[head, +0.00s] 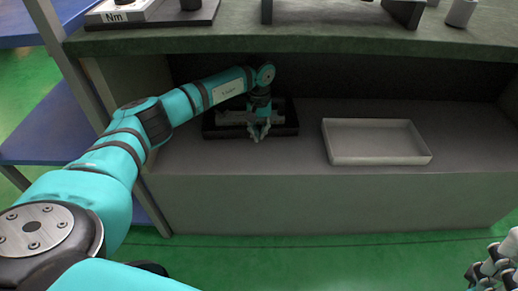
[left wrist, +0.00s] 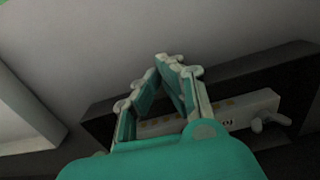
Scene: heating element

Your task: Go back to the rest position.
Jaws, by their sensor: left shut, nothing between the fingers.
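My left arm reaches from the left into the shelf space under the table top. My left gripper (head: 259,132) points down at the front of a black tray (head: 291,117). In the left wrist view, the left gripper's fingers (left wrist: 172,62) meet at the tips with nothing between them. Below them is a pale part with lettering (left wrist: 240,112) in the black tray (left wrist: 290,77). I cannot tell whether the fingers touch anything. My right gripper (head: 492,268) shows only partly at the bottom right corner, away from the shelf; its jaw state is unclear.
An empty light-grey tray (head: 375,142) stands on the lower shelf to the right, with free shelf between the trays. The dark table top (head: 300,36) overhangs my left forearm. Several items stand on it. A post and blue shelves (head: 40,128) are at the left.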

